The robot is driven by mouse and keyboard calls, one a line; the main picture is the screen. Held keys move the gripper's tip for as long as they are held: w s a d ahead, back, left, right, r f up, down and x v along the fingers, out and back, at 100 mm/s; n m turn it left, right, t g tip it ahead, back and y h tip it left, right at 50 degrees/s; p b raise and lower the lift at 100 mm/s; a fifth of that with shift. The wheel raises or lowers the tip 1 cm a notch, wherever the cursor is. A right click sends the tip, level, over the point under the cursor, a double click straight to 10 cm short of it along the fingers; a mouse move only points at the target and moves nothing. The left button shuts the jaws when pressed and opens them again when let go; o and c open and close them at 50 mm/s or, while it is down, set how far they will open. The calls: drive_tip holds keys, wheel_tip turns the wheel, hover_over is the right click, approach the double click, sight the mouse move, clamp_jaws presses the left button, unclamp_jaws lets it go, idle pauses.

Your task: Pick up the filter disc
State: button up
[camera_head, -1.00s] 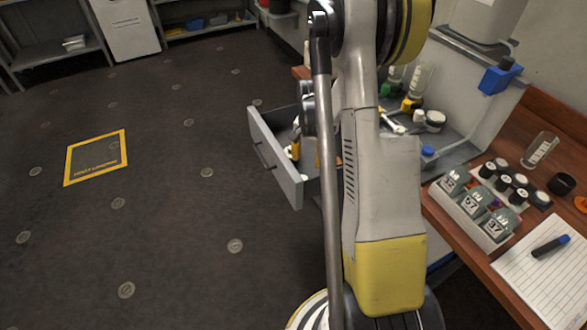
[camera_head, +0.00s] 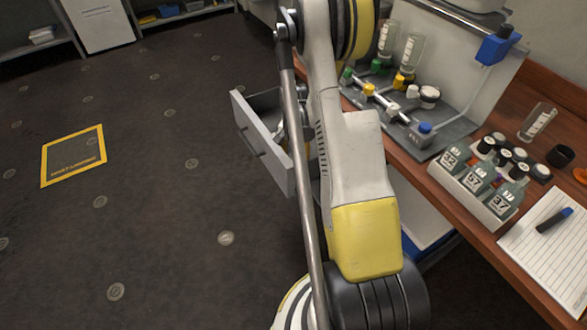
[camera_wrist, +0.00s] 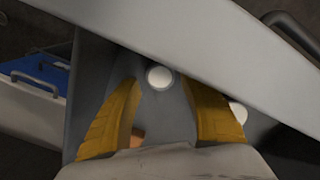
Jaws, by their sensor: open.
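A small white disc (camera_wrist: 160,76), which looks like the filter disc, lies on the grey floor of the open drawer (camera_head: 262,145). It is close to the drawer's long wall (camera_wrist: 210,45). A second white round object (camera_wrist: 238,112) shows partly behind my right finger; I cannot tell what it is. My gripper (camera_wrist: 160,86) is open, with its yellow fingers pointing into the drawer on either side of the first disc. Nothing is held between them. In the head view my arm hides the gripper and most of the drawer's inside.
The drawer wall runs close past my fingertips. A wooden bench (camera_head: 470,228) stands at right, with a rack of numbered bottles (camera_head: 475,190), a notepad (camera_head: 550,245) and a grey stand with coloured caps (camera_head: 445,135). Floor at left is clear.

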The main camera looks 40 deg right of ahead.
wheel_tip(320, 180, down, 2)
drive_tip(key=shift+f+b, duration=0.2)
drive_tip(key=shift+b, duration=0.1)
drive_tip(key=shift+r, duration=0.1)
drive_tip(key=c, duration=0.7)
